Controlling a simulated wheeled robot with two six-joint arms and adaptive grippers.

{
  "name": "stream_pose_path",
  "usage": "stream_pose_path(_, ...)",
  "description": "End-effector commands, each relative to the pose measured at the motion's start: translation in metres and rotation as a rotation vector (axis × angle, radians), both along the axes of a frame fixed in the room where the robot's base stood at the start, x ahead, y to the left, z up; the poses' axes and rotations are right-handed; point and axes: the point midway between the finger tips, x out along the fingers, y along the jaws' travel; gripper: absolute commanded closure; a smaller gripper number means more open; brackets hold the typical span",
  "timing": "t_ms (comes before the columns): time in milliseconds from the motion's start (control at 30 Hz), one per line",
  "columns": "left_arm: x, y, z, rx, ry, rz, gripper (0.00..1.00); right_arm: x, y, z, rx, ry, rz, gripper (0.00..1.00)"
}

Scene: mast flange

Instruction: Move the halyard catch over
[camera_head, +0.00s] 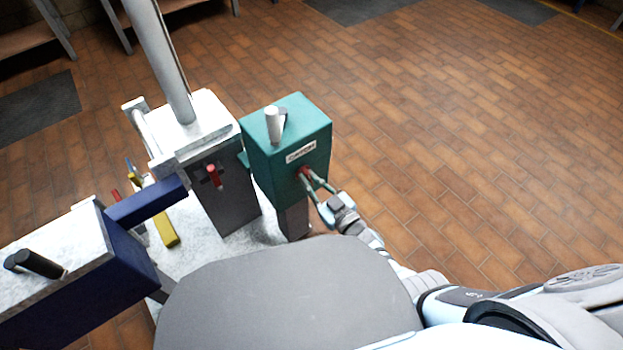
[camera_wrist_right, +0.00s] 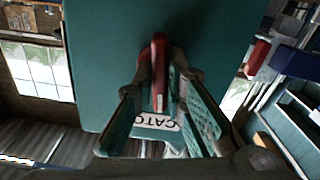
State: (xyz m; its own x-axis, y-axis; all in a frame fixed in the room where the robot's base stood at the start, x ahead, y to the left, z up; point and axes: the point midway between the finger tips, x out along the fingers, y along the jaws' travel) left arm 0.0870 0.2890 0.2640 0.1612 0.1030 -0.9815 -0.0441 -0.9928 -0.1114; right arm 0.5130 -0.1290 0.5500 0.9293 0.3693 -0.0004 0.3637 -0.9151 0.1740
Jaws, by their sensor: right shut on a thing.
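A teal box (camera_head: 288,150) stands on a post at the middle of the head view, with a white label (camera_head: 301,153) on its front. The label shows upside down in the wrist view (camera_wrist_right: 157,122), where part of it reads "CATC". Below it in the head view, a small red lever, the catch (camera_head: 303,171), sticks out of the front face. My right gripper (camera_head: 309,178) reaches it from the lower right. In the wrist view the red catch (camera_wrist_right: 160,68) sits between the fingers, which are shut on it. My left gripper is out of view.
A white-topped grey box with a red handle (camera_head: 214,175) and the mast (camera_head: 165,60) stand left of the teal box. A dark blue box (camera_head: 110,290) with a black knob is at lower left. A yellow block (camera_head: 166,228) lies between. Brick floor at right is clear.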

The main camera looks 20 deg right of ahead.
Motion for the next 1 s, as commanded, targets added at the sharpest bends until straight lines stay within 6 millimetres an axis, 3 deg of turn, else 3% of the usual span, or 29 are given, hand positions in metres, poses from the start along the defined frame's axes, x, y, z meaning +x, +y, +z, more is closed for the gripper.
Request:
stream_pose_path(400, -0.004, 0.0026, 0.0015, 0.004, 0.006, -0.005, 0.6, 0.0005, -0.0004, 0.0006, 0.162, 0.063, 0.0, 1.0)
stream_pose_path(900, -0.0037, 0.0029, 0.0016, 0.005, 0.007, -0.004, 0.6, 0.0005, -0.0004, 0.0006, 0.179, 0.069, -0.001, 1.0)
stream_pose_path(933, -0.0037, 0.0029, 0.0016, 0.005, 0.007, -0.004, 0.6, 0.0006, -0.0005, 0.0007, 0.179, 0.069, -0.001, 0.84)
stream_pose_path(1000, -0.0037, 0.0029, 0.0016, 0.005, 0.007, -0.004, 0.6, 0.0005, -0.0004, 0.0006, 0.179, 0.07, -0.001, 0.72)
